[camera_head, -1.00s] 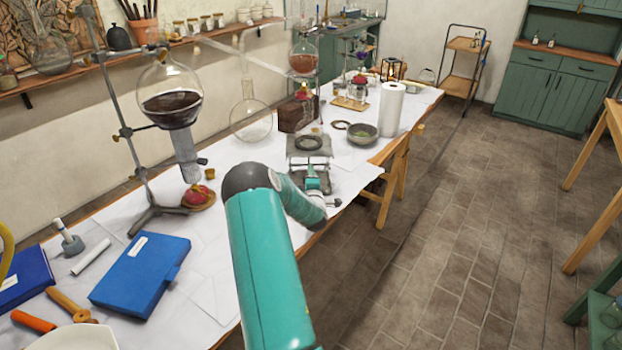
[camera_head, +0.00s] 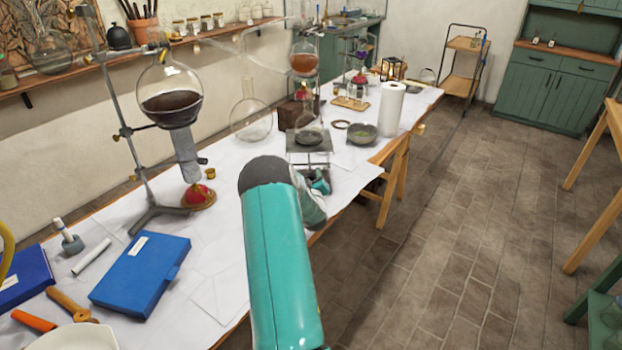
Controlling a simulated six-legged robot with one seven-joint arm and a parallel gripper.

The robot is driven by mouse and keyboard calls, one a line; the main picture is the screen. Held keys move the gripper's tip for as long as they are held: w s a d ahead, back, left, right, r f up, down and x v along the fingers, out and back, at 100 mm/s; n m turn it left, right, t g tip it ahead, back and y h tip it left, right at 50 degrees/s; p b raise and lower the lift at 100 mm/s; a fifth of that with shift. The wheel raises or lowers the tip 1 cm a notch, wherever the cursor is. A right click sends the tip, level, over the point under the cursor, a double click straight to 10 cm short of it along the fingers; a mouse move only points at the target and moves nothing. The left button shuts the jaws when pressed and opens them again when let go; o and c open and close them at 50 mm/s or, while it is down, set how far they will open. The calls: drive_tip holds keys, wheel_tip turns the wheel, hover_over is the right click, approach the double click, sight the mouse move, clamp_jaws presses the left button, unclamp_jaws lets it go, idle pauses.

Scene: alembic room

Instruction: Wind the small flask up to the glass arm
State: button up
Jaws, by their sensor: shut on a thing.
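A lab jack with a flat plate (camera_head: 297,147) stands near the front edge of the white-covered table. A dark ring (camera_head: 309,137) lies on the plate. A clear glass shape, perhaps the small flask, seems to stand over the ring, but it blends with the glassware behind. The pale glass arm (camera_head: 226,48) slopes down to the right from the large flask of dark liquid (camera_head: 170,104), above and left of the plate. My gripper (camera_head: 318,183) is low at the jack's near side, shut on what seems to be its knob. My arm hides the fingertips and most of the jack's lower part.
A clear round flask (camera_head: 251,131) stands left of the plate. A bowl (camera_head: 362,133) and a paper roll (camera_head: 391,108) stand to the right. A metal stand (camera_head: 140,165) and a blue box (camera_head: 141,270) are on the left. The floor right of the table is clear.

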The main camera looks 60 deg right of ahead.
drive_tip(key=m, duration=1.2)
idle(0.5)
drive_tip(key=o, duration=1)
drive_tip(key=shift+w, duration=0.1)
drive_tip(key=shift+a, duration=0.15)
drive_tip(key=v, duration=1.3)
drive_tip(key=shift+a, duration=0.25)
drive_tip(key=shift+r, duration=0.1)
